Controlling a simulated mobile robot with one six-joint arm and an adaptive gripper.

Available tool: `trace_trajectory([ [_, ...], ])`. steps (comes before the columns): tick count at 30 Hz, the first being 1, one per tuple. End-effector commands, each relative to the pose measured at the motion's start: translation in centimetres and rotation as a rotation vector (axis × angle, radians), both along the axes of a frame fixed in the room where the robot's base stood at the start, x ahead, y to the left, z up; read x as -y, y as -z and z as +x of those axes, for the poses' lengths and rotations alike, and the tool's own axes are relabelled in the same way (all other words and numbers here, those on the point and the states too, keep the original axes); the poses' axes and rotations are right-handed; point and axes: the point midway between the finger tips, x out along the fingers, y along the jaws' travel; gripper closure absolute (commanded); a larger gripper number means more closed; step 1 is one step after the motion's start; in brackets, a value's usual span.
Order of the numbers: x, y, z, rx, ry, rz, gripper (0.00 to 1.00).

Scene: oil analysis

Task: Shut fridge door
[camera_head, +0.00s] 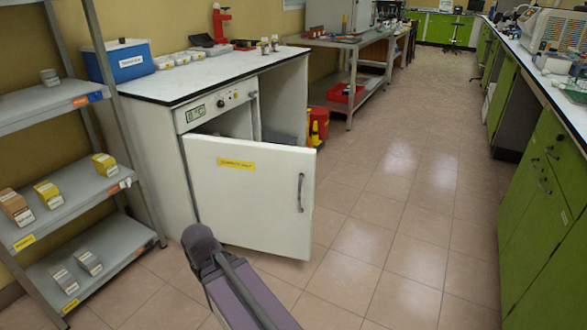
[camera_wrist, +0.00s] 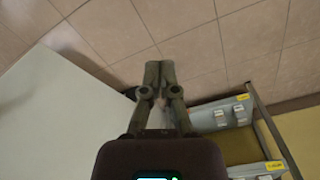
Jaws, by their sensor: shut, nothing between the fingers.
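The fridge door (camera_head: 245,190) is white, with a yellow label and a vertical grey handle (camera_head: 300,193) at its right side. It stands ajar, swung out from the white fridge cabinet (camera_head: 155,150), with a dark gap above its top edge. My arm reaches up in front of the door's lower left in the head view, where my gripper cannot be made out. In the wrist view my gripper (camera_wrist: 160,68) is shut and empty, fingertips together. A white surface there, which looks like the door (camera_wrist: 65,115), lies to its left. Whether they touch cannot be told.
A grey shelf rack (camera_head: 85,185) with small boxes stands at the left, close to the door. It also shows in the wrist view (camera_wrist: 222,103). Green cabinets (camera_head: 535,200) line the right side. The tiled floor (camera_head: 390,220) between is clear.

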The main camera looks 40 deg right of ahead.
Motion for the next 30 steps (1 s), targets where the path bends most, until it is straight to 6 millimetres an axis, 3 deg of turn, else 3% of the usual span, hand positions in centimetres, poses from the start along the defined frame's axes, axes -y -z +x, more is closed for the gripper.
trace_trajectory([
  [5, 1.9, 0.2, 0.6, 0.032, 0.010, -0.051, 1.00],
  [11, 7.3, 0.4, 2.3, 0.126, 0.030, -0.215, 1.00],
  [16, 13.4, -0.5, 4.2, 0.240, 0.033, -0.432, 1.00],
  [24, 22.6, -4.1, 6.4, 0.398, -0.037, -0.812, 1.00],
  [30, 27.6, -7.6, 7.5, 0.474, -0.152, -1.084, 1.00],
])
